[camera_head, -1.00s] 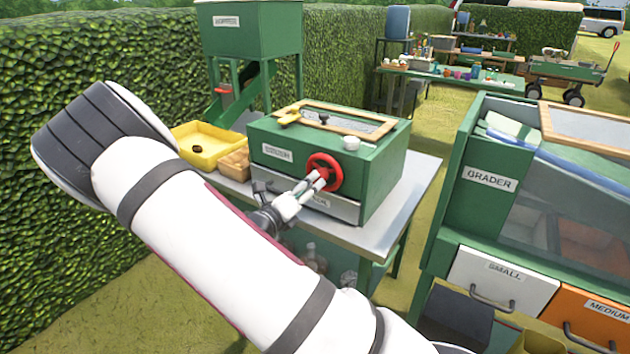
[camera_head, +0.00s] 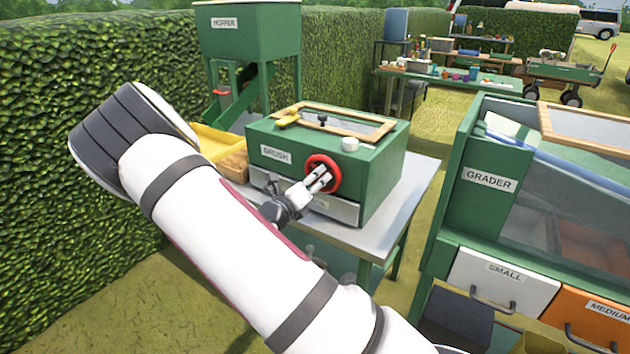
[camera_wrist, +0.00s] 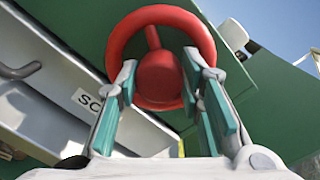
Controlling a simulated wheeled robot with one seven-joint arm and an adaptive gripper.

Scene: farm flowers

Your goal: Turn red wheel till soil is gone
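The red wheel (camera_head: 312,160) is on the front of the green box labelled BRUSH (camera_head: 262,135). My gripper (camera_head: 322,174) is right at the wheel, reaching it from the front left. In the wrist view, its two fingers (camera_wrist: 161,68) stand apart, one on each side of the wheel's round hub (camera_wrist: 158,76), in front of the rim (camera_wrist: 165,17). One spoke runs up from the hub. I cannot tell whether the fingers touch the wheel. The box's top window (camera_head: 345,122) is wood-framed. No soil can be made out.
The box stands on a metal-topped table (camera_head: 400,195). A drawer (camera_head: 335,208) is below the wheel. A yellow tray (camera_head: 215,142) and the HOPPER (camera_head: 245,35) are behind left. The GRADER (camera_head: 487,180) stands right. A hedge (camera_head: 60,130) borders the left.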

